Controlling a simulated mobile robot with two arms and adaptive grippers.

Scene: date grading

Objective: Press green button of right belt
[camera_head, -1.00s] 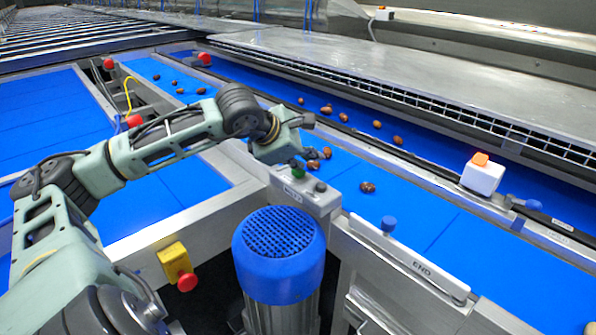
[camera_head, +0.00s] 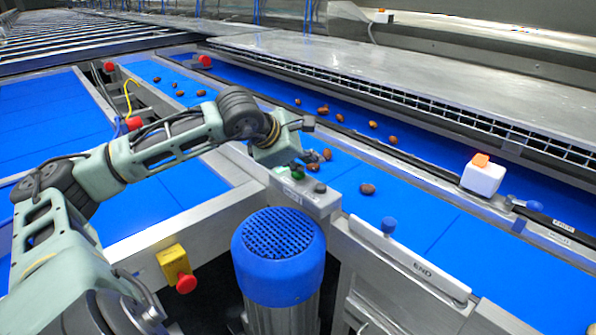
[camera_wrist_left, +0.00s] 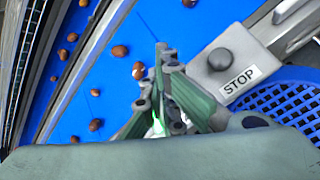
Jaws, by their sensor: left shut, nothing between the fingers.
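The green button (camera_head: 297,174) sits on a grey control box (camera_head: 318,204) at the edge of the right blue belt (camera_head: 410,218). My left gripper (camera_head: 301,164) is shut and empty, with its fingertips pointing down right at the button. The fingers partly cover it, and I cannot tell how far it is pressed. In the left wrist view, bright green (camera_wrist_left: 157,128) shows between the finger links. A grey stop button (camera_wrist_left: 220,60) with a STOP label is beside the fingers. My right gripper is out of view.
A blue-topped motor (camera_head: 279,246) stands in front of the control box. A yellow box with a red button (camera_head: 186,284) is at lower left. Several brown dates lie on the belts, one (camera_head: 367,188) near the box. A white box (camera_head: 483,176) stands farther right.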

